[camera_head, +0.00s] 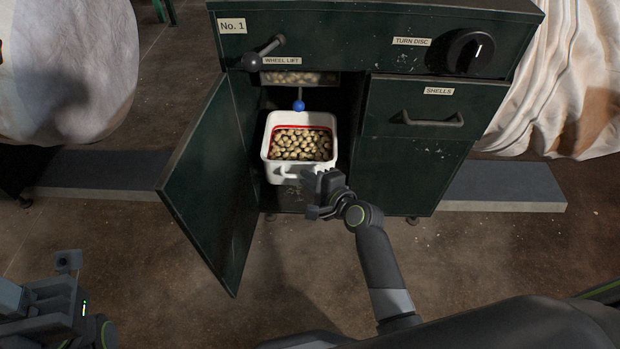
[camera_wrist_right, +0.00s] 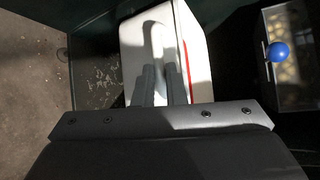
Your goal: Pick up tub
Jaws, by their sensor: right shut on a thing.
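The white tub (camera_head: 271,139) stands in the open compartment of the dark green cabinet. It is filled with pale brown nuts up to near a red line inside its rim. My right gripper (camera_head: 314,182) is at the tub's front and is shut on its white handle. In the right wrist view, the two fingers (camera_wrist_right: 160,84) close around the handle of the tub (camera_wrist_right: 195,50). My left gripper (camera_head: 68,262) is at the lower left, away from the tub; its fingertips are too unclear to judge.
The cabinet door (camera_head: 205,185) stands open to the left of the tub. A blue ball knob (camera_head: 299,106) hangs just behind and above the tub, also in the right wrist view (camera_wrist_right: 278,52). A shells drawer (camera_head: 425,118) is shut at right. Floor in front is clear.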

